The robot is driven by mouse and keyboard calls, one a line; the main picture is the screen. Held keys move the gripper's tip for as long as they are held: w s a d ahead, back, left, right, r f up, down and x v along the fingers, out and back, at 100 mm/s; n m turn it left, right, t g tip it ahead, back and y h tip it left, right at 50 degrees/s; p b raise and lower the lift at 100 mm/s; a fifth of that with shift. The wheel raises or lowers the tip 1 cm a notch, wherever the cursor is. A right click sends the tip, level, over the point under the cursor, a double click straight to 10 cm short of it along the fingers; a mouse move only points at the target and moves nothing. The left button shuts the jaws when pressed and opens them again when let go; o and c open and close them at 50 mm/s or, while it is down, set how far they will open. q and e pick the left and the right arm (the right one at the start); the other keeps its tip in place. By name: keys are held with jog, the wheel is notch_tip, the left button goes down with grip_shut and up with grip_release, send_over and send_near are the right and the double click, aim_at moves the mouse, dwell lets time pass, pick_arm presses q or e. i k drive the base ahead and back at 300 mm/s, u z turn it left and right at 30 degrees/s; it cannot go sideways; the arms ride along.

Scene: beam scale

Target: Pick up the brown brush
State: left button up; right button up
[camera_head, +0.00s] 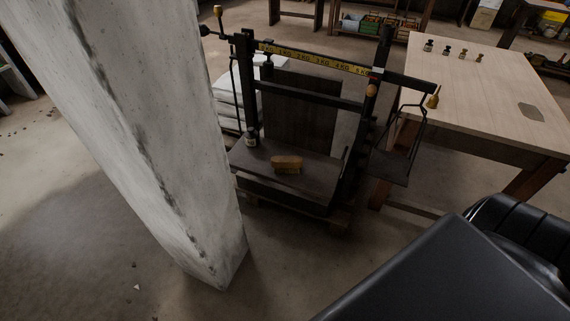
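The brown brush (287,163) lies on the dark platform (305,191) of the beam scale, near the middle of it. A small dark bottle or weight (252,138) with a pale label stands on the same platform, behind and left of the brush. The scale's yellow marked beam (313,59) runs above the platform. Neither of my grippers shows in the head view, so their openings cannot be seen.
A thick whitish pillar (165,130) stands at the left, close to the scale. A wooden table (480,85) with several small weights stands right of the scale. Large black shapes fill the lower right corner. Bare floor (270,265) lies in front of the scale.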

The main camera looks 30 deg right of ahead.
aim_at(280, 164)
jog(key=u, duration=2.3)
jog(key=k, duration=0.8)
jog(key=z, duration=1.7)
